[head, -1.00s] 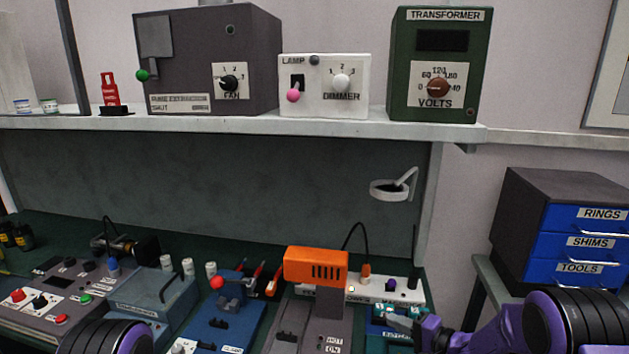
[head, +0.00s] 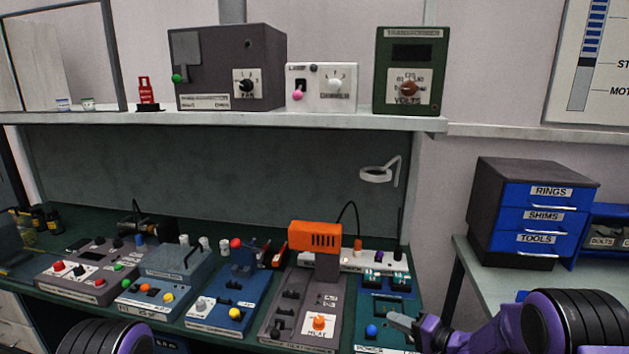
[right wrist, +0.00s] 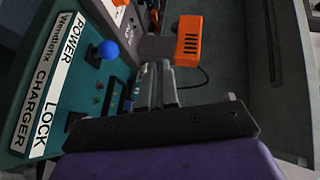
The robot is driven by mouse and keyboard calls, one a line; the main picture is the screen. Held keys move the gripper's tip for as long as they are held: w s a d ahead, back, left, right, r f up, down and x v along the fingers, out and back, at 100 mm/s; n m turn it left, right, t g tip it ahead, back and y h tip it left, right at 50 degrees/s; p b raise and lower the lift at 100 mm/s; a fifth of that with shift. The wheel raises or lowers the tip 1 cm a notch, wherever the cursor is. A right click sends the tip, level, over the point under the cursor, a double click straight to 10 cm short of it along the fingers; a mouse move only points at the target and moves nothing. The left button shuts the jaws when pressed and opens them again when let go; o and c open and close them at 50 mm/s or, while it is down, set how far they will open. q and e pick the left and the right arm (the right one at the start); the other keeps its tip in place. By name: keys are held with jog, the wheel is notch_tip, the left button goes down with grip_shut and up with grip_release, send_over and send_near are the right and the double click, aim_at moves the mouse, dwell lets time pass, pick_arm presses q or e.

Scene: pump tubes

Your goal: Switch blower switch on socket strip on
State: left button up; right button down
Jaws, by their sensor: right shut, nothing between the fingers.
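The white socket strip (head: 378,261) lies along the back of the bench, right of and partly behind the orange blower-like head (head: 315,235). A dark switch or knob and an orange plug-like piece show on it. Its labels are too small to read, and I cannot tell which switch is the blower's or how it is set. My right gripper (head: 398,319) is shut and empty, over the front right of the green power charger (head: 385,300), in front of the strip. In the right wrist view its fingers (right wrist: 160,85) are together beside the charger. My left gripper is out of view.
The charger's blue knob (head: 371,331) is close left of my right gripper. The grey heat unit (head: 283,310) and blue device (head: 222,312) stand further left. The shelf (head: 320,121) hangs above. A drawer cabinet (head: 520,225) stands right.

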jog(key=s+d+f+g+h+b, duration=0.1)
jog(key=s+d+f+h+b, duration=0.15)
jog(key=s+f+h, duration=0.5)
jog(key=s+d+f+h+b, duration=0.2)
jog(key=s+d+f+h, duration=0.15)
jog(key=s+f, duration=0.85)
jog(key=s+d+f+g+h+b, duration=0.1)
jog(key=s+f, duration=0.4)
jog(key=s, duration=0.7)
jog(key=s+d+f+g+h+b, duration=0.1)
jog(key=s+f+g+b, duration=0.3)
jog(key=s, duration=0.8)
jog(key=shift+d+f+n+g+h, duration=0.3)
jog(key=shift+d+f+g+h, duration=0.15)
jog(key=shift+g, duration=0.65)
jog(key=shift+s, duration=0.1)
